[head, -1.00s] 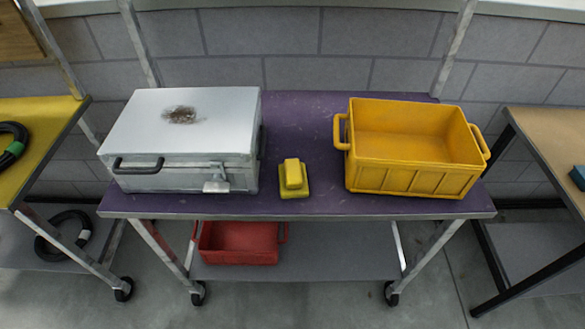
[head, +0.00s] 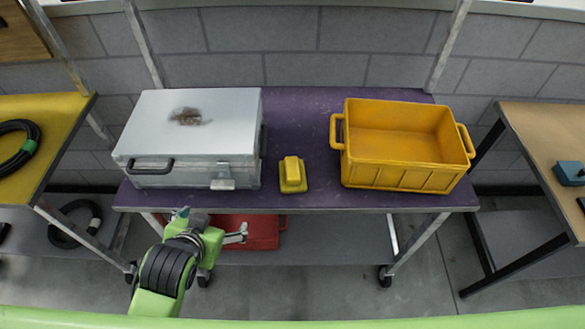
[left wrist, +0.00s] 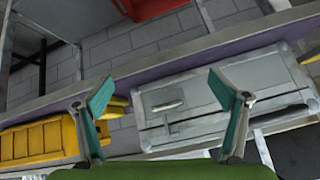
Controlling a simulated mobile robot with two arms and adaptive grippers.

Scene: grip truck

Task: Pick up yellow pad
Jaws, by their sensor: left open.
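The yellow pad (head: 292,174), a small block with a raised grip, sits on the purple tabletop (head: 300,125) between the silver case and the yellow crate in the head view. In the left wrist view, the yellow pad (left wrist: 118,104) seems to show partly behind the left-hand finger. My left gripper (head: 212,224) is open and empty, in front of the table's front edge, left of the pad and apart from it. In the left wrist view its two teal fingers (left wrist: 162,82) are spread wide. My right gripper is not in view.
The silver case (head: 195,135) stands left of the pad and the yellow crate (head: 400,178) right of it, with clear tabletop behind. A red bin (head: 262,230) is on the lower shelf. Other tables stand at both sides.

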